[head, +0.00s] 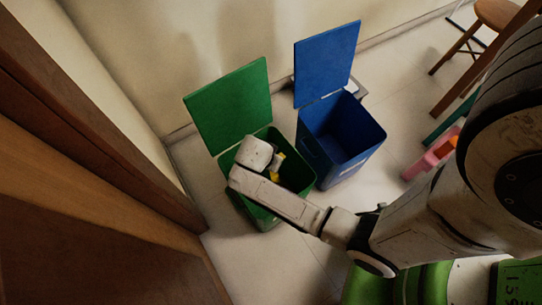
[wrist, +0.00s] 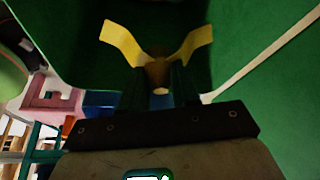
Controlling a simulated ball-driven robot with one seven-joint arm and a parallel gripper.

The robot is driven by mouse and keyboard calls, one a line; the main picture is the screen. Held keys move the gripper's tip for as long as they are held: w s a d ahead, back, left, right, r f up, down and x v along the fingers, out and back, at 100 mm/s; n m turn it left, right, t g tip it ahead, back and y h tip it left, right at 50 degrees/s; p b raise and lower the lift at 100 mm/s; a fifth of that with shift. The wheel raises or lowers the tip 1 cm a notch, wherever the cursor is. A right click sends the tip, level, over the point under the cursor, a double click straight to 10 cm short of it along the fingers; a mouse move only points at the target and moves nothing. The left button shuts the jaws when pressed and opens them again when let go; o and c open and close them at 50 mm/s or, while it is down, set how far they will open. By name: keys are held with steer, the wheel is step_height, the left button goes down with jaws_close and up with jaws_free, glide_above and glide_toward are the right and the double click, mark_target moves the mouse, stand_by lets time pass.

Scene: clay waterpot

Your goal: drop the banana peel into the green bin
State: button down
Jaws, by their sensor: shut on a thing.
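The green bin (head: 297,178) stands with its lid (head: 232,108) open, leaning back toward the wall. My gripper (wrist: 158,78) points down at the bin's mouth, shut on the banana peel. The peel is yellow with a brown middle; in the wrist view its left flap (wrist: 122,42) and right flap spread out beyond the fingers. In the head view a bit of yellow peel (head: 276,163) shows beside my wrist, which hides most of the gripper. Green bin walls (wrist: 245,50) surround the peel in the wrist view. The bin's floor is too dark to make out.
An open blue bin (head: 345,140) stands close to the right of the green bin. A brown wooden panel (head: 110,140) stands at left, the wall behind. A pink object (head: 432,155) and a wooden stool (head: 480,30) are at right. Pale floor lies between.

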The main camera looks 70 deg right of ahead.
steer(key=c, duration=0.8)
jaws_free()
steer(key=shift+r, duration=0.15)
steer(key=p+v, duration=0.4)
steer(key=v, duration=0.6)
steer(key=shift+a+r, duration=0.2)
steer(key=shift+r, duration=0.05)
steer(key=s+a+r+n+t+y, duration=0.1)
steer(key=s+a+r+n+y, duration=0.2)
steer(key=n, duration=0.7)
steer(key=s+a+r+n+t+y, duration=0.1)
steer(key=s+a+r+n, duration=0.1)
steer(key=s+r+n, duration=0.5)
steer(key=r+p, duration=0.6)
steer(key=w+r+n+p, duration=0.1)
steer(key=r+p, duration=0.4)
steer(key=p, duration=0.2)
steer(key=r+n+p, duration=0.1)
steer(key=r+p, duration=0.5)
steer(key=p, duration=0.1)
steer(key=shift+w+a+r, duration=0.25)
steer(key=shift+w+r, duration=0.05)
steer(key=shift+w, duration=0.1)
